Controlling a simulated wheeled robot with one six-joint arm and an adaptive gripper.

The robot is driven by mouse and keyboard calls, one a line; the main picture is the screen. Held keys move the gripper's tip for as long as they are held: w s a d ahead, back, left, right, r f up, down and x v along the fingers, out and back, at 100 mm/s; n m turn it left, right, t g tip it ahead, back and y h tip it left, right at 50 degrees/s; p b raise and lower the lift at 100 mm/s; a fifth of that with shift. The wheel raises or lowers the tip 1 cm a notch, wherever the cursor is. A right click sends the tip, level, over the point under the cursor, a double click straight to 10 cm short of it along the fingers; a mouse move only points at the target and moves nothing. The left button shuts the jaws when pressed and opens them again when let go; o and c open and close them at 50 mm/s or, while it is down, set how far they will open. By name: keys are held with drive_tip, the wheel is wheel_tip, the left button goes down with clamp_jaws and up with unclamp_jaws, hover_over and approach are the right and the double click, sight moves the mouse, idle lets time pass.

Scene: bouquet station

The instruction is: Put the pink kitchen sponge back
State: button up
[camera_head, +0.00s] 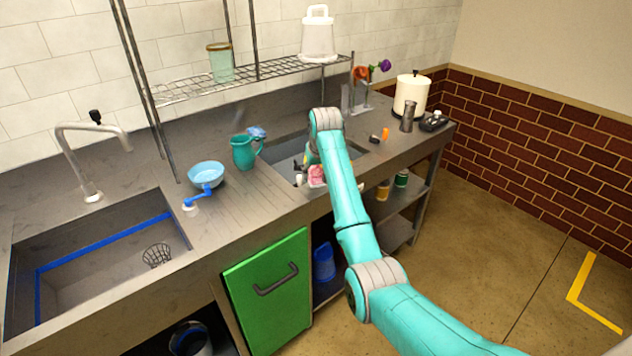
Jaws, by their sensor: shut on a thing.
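The pink kitchen sponge (316,176) shows beside the end of my teal arm, over the front edge of the second sink basin. My gripper (303,166) is mostly hidden behind the arm, with its dark fingers pointing down at the left of the sponge. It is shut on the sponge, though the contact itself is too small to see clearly. Something small and white (299,180) shows just left of the sponge; I cannot tell what it is.
A teal pitcher (244,152) and a light blue bowl (206,175) stand on the counter left of the gripper. A wire shelf (200,86) hangs above. A cream pot (410,96) and dark grinder (407,116) stand at right. The large sink (100,262) lies at left.

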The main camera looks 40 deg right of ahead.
drive_tip(key=shift+a+f, duration=0.1)
drive_tip(key=shift+f, duration=1.75)
drive_tip(key=shift+f, duration=0.1)
drive_tip(key=o, duration=1)
drive_tip(key=shift+s+r, duration=0.1)
drive_tip(key=shift+r, duration=0.4)
drive_tip(key=v, duration=1.1)
drive_tip(key=shift+s+r, duration=0.1)
